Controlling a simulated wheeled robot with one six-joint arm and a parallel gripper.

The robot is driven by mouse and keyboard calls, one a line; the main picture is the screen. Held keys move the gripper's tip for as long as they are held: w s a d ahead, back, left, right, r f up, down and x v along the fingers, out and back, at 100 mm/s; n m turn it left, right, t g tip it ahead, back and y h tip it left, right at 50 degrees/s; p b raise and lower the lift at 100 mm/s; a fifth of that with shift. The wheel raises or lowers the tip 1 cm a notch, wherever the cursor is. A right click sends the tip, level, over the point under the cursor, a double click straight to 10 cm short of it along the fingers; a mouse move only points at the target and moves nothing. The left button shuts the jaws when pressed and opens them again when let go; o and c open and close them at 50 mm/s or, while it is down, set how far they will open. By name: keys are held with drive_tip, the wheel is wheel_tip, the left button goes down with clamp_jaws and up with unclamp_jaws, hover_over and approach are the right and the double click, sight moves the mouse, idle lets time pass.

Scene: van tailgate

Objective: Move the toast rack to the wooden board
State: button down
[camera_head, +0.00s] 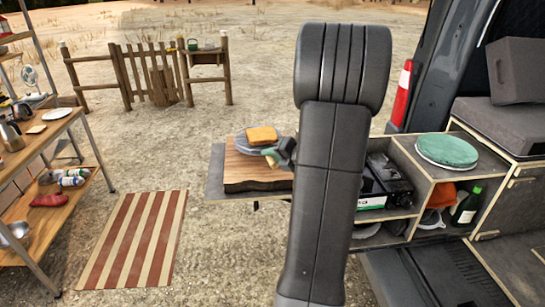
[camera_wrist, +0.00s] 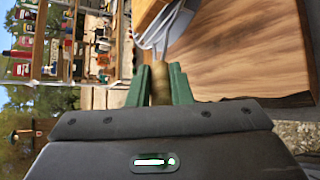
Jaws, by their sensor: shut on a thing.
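The toast rack (camera_wrist: 160,88) shows in the wrist view as a brown rounded handle with curved metal wires beyond it. My gripper (camera_wrist: 160,78) has its green fingers shut on that handle. In the head view the toast rack (camera_head: 247,147) is a grey shape with toast (camera_head: 262,135) at its top, and my gripper (camera_head: 272,153) is at its right side. The wooden board (camera_head: 262,178) lies below the rack; its grain and dark rough edge also show in the wrist view (camera_wrist: 245,50). I cannot tell whether the rack touches the board.
The board lies on a grey shelf (camera_head: 216,172) beside the van's drawer unit. A green round cushion (camera_head: 447,150) tops that unit at right. A shelf rack with kettles and bottles (camera_head: 40,165) stands at left. A striped mat (camera_head: 130,240) lies on open ground between.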

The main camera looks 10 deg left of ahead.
sight(273, 178)
drive_tip(key=shift+f+b, duration=1.15)
drive_tip(key=shift+f, duration=0.05)
drive_tip(key=shift+f+b, duration=0.4)
drive_tip(key=shift+f, duration=0.7)
drive_tip(key=c, duration=1.2)
unclamp_jaws()
drive_tip(key=shift+s, duration=0.1)
drive_tip(key=shift+c, duration=0.2)
drive_tip(key=shift+f, duration=0.1)
drive_tip(key=shift+d, duration=0.1)
drive_tip(key=v, duration=1.3)
drive_tip(key=shift+s+d+r, duration=0.15)
drive_tip(key=shift+d+r, duration=0.05)
drive_tip(key=shift+r, duration=0.2)
